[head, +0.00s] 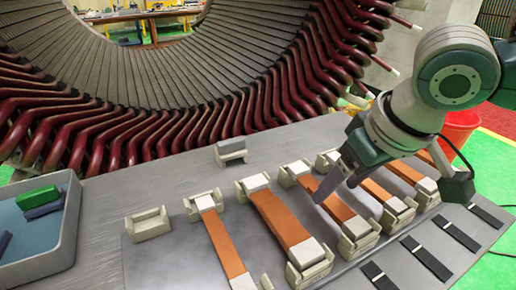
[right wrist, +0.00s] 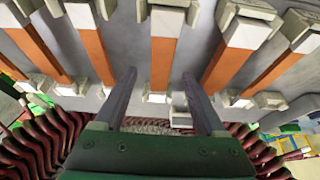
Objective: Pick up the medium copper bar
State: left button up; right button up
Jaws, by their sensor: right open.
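Several copper-coloured bars with white ends lie in pale holders on the grey table. The middle one of the row (head: 337,209) lies under my right gripper (head: 335,190), and I take it as the medium copper bar, though its size is hard to judge. In the right wrist view this bar (right wrist: 163,62) runs between the two open fingers (right wrist: 159,75), with a gap on each side. It rests in its holders at both ends. The right gripper is open and empty, with its fingers pointing down at the bar. My left gripper is not in view.
Neighbouring bars lie close on both sides, one to the left (head: 280,220) and one to the right (head: 374,189). A blue-lined tray (head: 68,232) stands at the left. Black strips (head: 426,260) lie at front right. The large stator (head: 140,130) with dark red coils rises behind the table.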

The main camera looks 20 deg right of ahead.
jog(key=x, duration=0.3)
jog(key=shift+s+r, duration=0.1)
grip_shut()
dwell(0.4)
jog(key=shift+a, duration=0.1)
dwell(0.8)
